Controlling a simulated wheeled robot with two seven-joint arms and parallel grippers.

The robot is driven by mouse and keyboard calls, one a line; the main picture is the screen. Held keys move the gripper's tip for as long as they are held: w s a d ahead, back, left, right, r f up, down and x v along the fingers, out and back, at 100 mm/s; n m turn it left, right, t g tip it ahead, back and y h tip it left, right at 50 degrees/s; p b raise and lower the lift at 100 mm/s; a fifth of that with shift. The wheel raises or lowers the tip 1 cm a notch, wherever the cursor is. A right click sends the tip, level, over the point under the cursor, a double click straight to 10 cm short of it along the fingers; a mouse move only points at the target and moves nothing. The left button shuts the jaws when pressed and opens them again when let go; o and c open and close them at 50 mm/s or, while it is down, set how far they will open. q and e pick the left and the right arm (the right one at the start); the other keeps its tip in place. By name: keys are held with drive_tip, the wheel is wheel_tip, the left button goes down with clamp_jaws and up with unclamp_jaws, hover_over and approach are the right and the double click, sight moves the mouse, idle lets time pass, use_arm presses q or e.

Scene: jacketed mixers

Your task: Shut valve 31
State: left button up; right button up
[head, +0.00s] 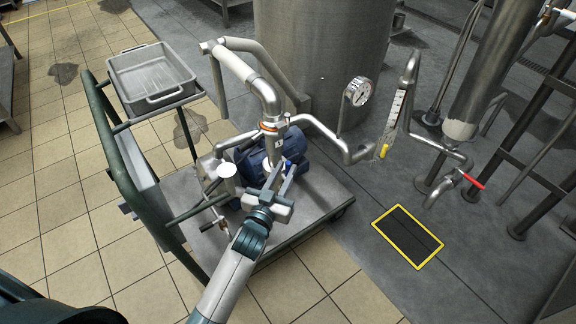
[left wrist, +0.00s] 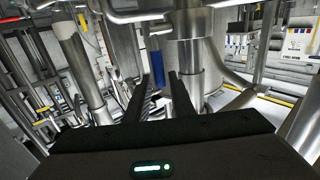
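My left gripper (head: 280,174) is over the pump cart, close to the pipework above the blue pump (head: 252,164). Its two fingers are apart, with nothing gripped. A small blue handle (head: 290,163) shows by the fingertips. In the left wrist view a blue handle (left wrist: 157,68) stands upright between the open fingers (left wrist: 158,92), beyond their tips; contact cannot be told. A small pale tag (head: 278,144) hangs on the pipe above, its writing too small to read. A red-handled valve (head: 472,181) is on the pipe at the right. I cannot read which valve is 31. My right gripper is not in view.
The cart (head: 318,208) carries a grey tray (head: 150,78) on its green frame. A large steel tank (head: 322,60) stands behind, with a round gauge (head: 358,91) beside it. The tiled floor in front is clear.

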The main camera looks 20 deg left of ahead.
use_arm(q)
drive_tip(key=shift+w+d, duration=0.15)
drive_tip(key=shift+w, duration=1.3)
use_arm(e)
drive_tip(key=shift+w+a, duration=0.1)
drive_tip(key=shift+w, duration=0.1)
use_arm(q)
clamp_jaws()
